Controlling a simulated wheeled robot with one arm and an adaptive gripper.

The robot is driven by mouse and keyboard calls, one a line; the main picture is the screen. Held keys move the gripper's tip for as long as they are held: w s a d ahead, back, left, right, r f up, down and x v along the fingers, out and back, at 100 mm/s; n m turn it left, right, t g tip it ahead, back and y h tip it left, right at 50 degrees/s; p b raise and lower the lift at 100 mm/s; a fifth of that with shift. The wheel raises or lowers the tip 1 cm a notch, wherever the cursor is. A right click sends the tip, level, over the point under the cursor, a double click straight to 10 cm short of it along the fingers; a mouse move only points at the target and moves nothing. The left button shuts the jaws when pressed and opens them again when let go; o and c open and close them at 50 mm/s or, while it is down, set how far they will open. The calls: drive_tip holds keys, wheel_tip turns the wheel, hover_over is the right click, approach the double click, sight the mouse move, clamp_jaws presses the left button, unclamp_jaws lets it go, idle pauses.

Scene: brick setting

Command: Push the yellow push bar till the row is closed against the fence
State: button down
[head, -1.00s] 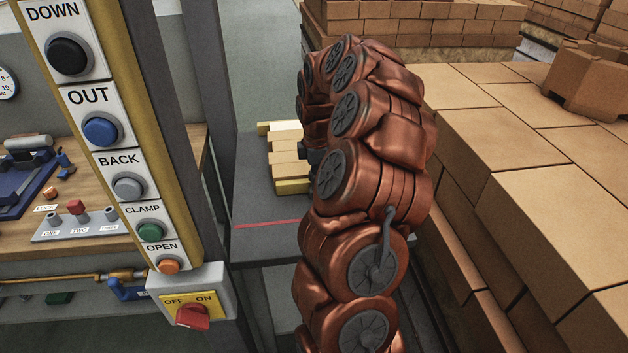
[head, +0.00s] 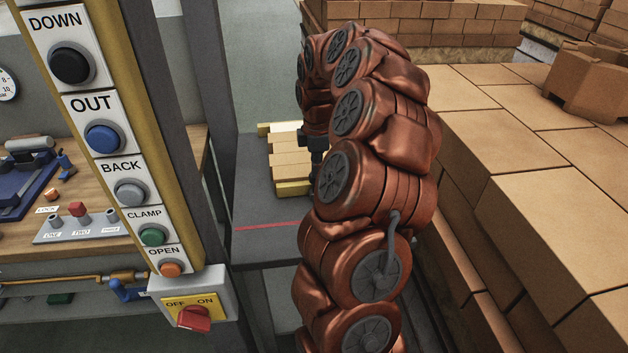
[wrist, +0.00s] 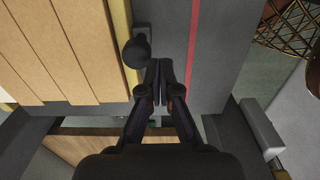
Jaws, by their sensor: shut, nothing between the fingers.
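The yellow push bar (head: 292,188) lies along the near end of a row of tan bricks (head: 290,158) on a dark grey table. In the wrist view the bar (wrist: 122,40) runs beside the bricks (wrist: 75,50), and thin dark lines show between them. A dark round knob (wrist: 136,52) stands at the bar's edge. The yellow fence (head: 264,128) is at the row's far end. My gripper (wrist: 159,66) is shut and empty, its fingertips close to the knob on the red-line side; contact cannot be told. In the head view my arm hides part of the row and the fingertips.
A red line (head: 268,226) crosses the table (head: 255,205) on the near side of the bar. A button panel (head: 105,140) on a post stands at the left. Large brick stacks (head: 540,200) crowd my arm's right side. A wire basket (wrist: 290,25) shows in the wrist view.

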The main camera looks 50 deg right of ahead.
wheel_tip(320, 180, up, 4)
drive_tip(key=shift+f+p, duration=0.2)
drive_tip(key=shift+p, duration=0.35)
drive_tip(key=shift+a, duration=0.15)
drive_tip(key=s+a+r+m, duration=0.2)
drive_tip(key=s+a, duration=0.1)
drive_tip(key=a, duration=0.8)
drive_tip(key=s+a+r+m, duration=0.1)
drive_tip(key=s+a+r, duration=0.2)
drive_tip(key=a, duration=0.9)
drive_tip(key=s+a+f+m+g, duration=0.1)
drive_tip(key=s+a+f+m, duration=0.1)
drive_tip(key=s+a, duration=0.3)
drive_tip(key=s+a+f+m, duration=0.2)
drive_tip(key=s+a+m, duration=0.3)
drive_tip(key=s, duration=0.9)
drive_tip(key=shift+m+g, duration=0.3)
drive_tip(key=shift+g, duration=0.1)
